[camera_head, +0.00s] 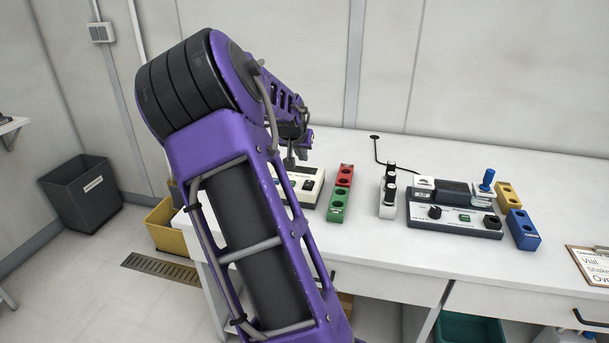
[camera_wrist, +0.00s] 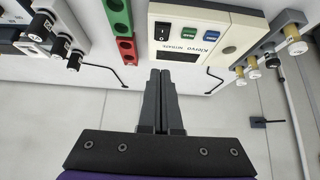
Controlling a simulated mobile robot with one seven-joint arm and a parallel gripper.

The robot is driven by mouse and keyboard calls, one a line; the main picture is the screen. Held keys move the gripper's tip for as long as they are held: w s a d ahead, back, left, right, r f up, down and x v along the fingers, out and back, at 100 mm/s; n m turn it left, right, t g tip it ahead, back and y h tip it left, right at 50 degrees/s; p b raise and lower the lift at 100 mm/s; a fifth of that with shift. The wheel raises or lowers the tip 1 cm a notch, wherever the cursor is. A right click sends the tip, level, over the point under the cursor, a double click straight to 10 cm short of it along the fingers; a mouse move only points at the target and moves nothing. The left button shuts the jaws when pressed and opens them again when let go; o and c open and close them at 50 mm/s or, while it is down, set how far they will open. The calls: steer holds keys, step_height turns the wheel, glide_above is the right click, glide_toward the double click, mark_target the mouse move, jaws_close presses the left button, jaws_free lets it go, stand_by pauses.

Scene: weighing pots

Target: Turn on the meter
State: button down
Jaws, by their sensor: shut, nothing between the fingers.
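In the head view the cream box (camera_head: 309,190) sits on the bench, partly hidden by my arm. I cannot tell for sure that it is the meter. My gripper (camera_wrist: 160,72) is shut and empty. Its fingertips overlap the box's near edge in the picture, beside the dark panel; I cannot tell whether they touch.
Red (camera_head: 345,175) and green (camera_head: 338,205) racks stand right of the box. Further right are black-capped vials (camera_head: 388,190) and a dark-topped device (camera_head: 455,218) with a knob. Several fittings (camera_wrist: 270,55) stand on the box's other side. The bench front (camera_head: 380,245) is clear.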

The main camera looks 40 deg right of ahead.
steer(key=b, duration=0.1)
glide_above(308, 185)
steer(key=s+a, duration=0.1)
step_height(308, 185, down, 8)
steer(key=shift+r, duration=0.25)
step_height(308, 185, down, 3)
steer(key=shift+a+f, duration=0.15)
steer(key=shift+f, duration=0.45)
steer(key=shift+b, duration=0.3)
steer(key=shift+f+b, duration=0.3)
steer(key=shift+f, duration=0.1)
steer(key=shift+s+a, duration=0.1)
steer(key=shift+a, duration=0.05)
steer(key=shift+r+p, duration=0.55)
steer(key=shift+r, duration=0.25)
